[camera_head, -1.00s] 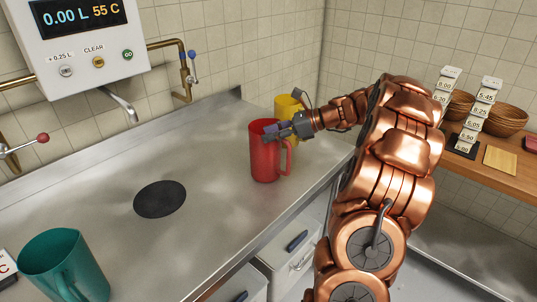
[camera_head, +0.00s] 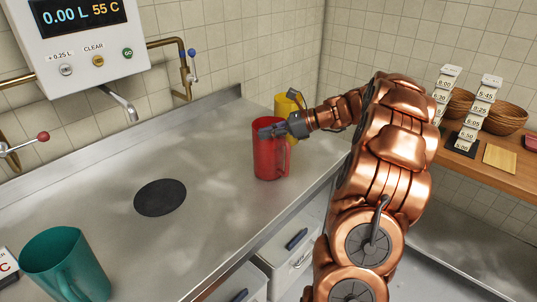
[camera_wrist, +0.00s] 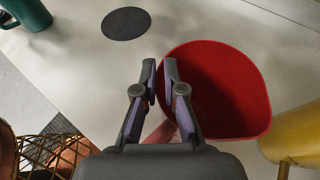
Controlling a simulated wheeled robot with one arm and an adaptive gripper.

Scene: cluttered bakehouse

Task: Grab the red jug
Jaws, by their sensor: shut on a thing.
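The red jug (camera_head: 268,160) is upright at the far end of the steel counter. My gripper (camera_head: 272,131) is at its upper part, coming from the right, with its fingers closed on it. In the wrist view the jug (camera_wrist: 228,92) is seen from above, open and empty-looking. The exact contact is partly hidden. I cannot tell whether the jug's base touches the counter.
A yellow jug (camera_head: 286,104) stands close behind the red one. A teal jug (camera_head: 66,266) is at the near left, and a dark round disc (camera_head: 160,198) lies mid-counter. A water panel (camera_head: 82,42) with a spout hangs on the wall. A wooden shelf (camera_head: 490,152) is at right.

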